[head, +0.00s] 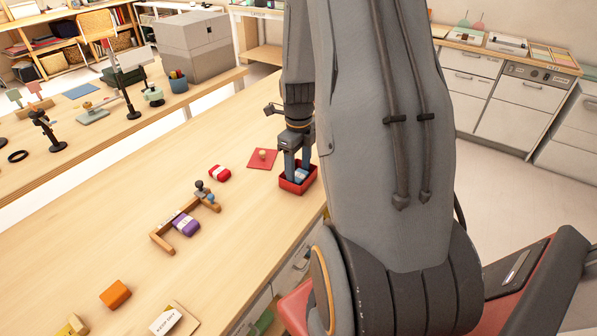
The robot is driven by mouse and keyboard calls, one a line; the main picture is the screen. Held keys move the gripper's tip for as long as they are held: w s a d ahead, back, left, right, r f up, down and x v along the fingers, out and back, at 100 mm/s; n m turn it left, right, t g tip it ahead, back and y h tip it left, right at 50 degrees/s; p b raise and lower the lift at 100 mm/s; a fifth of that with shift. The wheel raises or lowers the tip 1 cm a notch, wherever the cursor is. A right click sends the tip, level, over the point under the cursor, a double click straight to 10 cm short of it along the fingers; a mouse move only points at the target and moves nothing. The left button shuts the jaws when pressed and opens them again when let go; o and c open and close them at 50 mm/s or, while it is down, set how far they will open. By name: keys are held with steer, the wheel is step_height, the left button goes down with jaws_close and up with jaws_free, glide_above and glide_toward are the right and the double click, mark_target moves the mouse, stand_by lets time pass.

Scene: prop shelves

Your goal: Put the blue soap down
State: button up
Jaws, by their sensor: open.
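The blue soap (301,175), with a pale wrapper band, lies inside a small red open box (301,188) near the table's right edge. My gripper (295,172) points down into the box, its jaws open, with the soap at its fingertips. The fingers hide part of the soap and the box's inside. I cannot tell whether a finger touches the soap.
A red square mat (257,163) with a small knob lies left of the box. A red soap (220,173), a purple soap (186,225) by a wooden frame (163,243), and an orange block (115,294) lie farther left. Bare table (100,235) lies between.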

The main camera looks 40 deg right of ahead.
mark_target(298, 175)
step_height(298, 175, up, 10)
steer(key=r+b, duration=0.1)
steer(key=b, duration=0.1)
steer(key=s+a+f+n, duration=0.1)
steer(key=s+a+n, duration=0.4)
steer(key=a+n, duration=0.6)
steer(key=s+a+f+n, duration=0.1)
steer(key=s+a+n, duration=0.4)
steer(key=a+n, duration=0.6)
steer(key=n, duration=1)
steer(key=shift+a+f+t, duration=0.15)
steer(key=shift+a+t, duration=0.2)
steer(key=shift+t, duration=0.05)
steer(key=shift+d, duration=0.15)
